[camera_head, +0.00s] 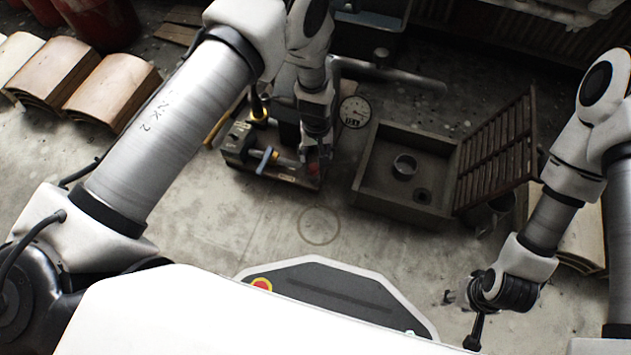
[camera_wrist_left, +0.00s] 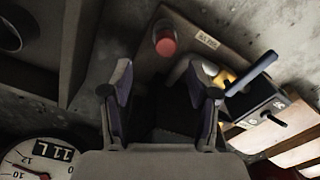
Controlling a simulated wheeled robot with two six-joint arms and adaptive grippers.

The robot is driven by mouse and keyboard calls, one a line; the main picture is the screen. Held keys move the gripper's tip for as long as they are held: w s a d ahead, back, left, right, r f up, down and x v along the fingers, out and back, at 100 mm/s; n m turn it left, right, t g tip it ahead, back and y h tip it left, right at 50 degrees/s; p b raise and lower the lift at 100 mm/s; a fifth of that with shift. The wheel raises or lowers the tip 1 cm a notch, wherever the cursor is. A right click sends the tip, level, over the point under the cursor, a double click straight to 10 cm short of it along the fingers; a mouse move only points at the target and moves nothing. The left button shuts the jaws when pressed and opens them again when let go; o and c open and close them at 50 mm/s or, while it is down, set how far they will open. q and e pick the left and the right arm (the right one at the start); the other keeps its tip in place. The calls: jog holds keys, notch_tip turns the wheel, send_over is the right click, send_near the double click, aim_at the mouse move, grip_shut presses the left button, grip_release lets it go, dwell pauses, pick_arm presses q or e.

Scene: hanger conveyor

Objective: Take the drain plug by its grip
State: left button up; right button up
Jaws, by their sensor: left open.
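A red round knob (camera_wrist_left: 165,43), possibly the drain plug's grip, stands on a dark board (camera_wrist_left: 205,40) beside a small label in the left wrist view. In the head view the red knob (camera_head: 313,169) is partly covered by my gripper. My left gripper (camera_wrist_left: 158,70) is open and empty, and the knob shows just beyond its fingertips, roughly between them. In the head view the left gripper (camera_head: 318,155) hangs over the board's right end. My right gripper (camera_head: 476,318) is low at the right, far from the board; its fingers are not clear.
A box with a blue lever (camera_wrist_left: 252,74) stands on the same board. A shallow basin (camera_head: 367,190) with a round cup (camera_head: 404,165) and a dark hole lies to the right, with a slatted rack (camera_head: 497,160) leaning at its side. A dial gauge (camera_head: 354,111) is behind. The floor in front is clear.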

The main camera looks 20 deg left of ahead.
aim_at(313, 167)
pick_arm(q)
jog(key=f+b, duration=0.1)
jog(key=f, duration=0.1)
jog(key=f+b, duration=0.2)
jog(key=f, duration=0.1)
jog(key=f+b, duration=0.2)
jog(key=f, duration=0.1)
jog(key=shift+s+a, duration=0.2)
jog(key=shift+a, duration=0.2)
jog(key=shift+r, duration=0.2)
grip_shut()
